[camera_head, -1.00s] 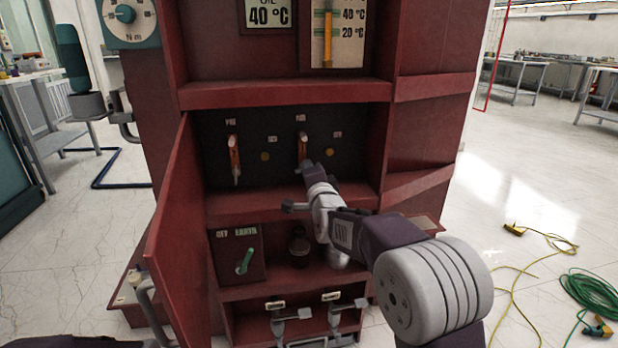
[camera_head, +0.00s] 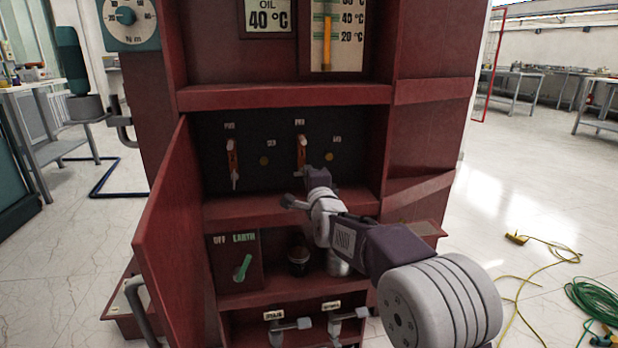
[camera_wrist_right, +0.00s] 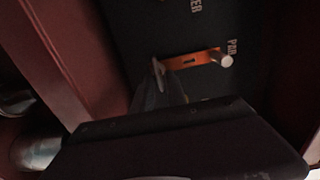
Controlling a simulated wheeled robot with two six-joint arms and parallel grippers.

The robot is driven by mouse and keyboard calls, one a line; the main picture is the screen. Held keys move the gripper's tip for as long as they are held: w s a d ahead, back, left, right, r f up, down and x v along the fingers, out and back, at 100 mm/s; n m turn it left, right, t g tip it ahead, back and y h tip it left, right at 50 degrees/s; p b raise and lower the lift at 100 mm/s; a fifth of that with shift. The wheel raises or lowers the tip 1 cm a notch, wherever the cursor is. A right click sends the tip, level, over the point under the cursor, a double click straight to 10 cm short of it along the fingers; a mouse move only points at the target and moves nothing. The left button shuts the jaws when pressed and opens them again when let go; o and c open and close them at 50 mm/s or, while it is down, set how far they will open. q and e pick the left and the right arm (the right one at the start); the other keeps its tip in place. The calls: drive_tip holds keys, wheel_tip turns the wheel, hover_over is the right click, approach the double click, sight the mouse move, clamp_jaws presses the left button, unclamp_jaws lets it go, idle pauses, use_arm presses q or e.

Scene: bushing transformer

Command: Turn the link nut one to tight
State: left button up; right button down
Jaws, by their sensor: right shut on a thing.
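Two orange link bars stand upright on the dark panel in the red cabinet, a left link (camera_head: 232,160) and a right link (camera_head: 302,152). My right gripper (camera_head: 308,175) reaches in from the right at the lower end of the right link. In the right wrist view, the orange link (camera_wrist_right: 190,60) has a silver stud (camera_wrist_right: 226,61) at one end and a silver nut (camera_wrist_right: 158,70) at the other. My dark finger is at that nut, shut on it; the exact contact is partly hidden. My left gripper is not in view.
The open red door (camera_head: 165,225) stands at left. A shelf edge (camera_head: 285,95) lies above the panel and another below. An OFF/EARTH switch (camera_head: 242,265), a dark jar (camera_head: 298,255) and grey clamp-like tools (camera_head: 290,325) are lower down. A torque dial (camera_head: 129,20) hangs upper left.

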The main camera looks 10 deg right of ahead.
drive_tip(key=c, duration=1.6)
unclamp_jaws()
drive_tip(key=s+p, duration=0.2)
drive_tip(key=s, duration=0.7)
drive_tip(key=shift+p, duration=0.3)
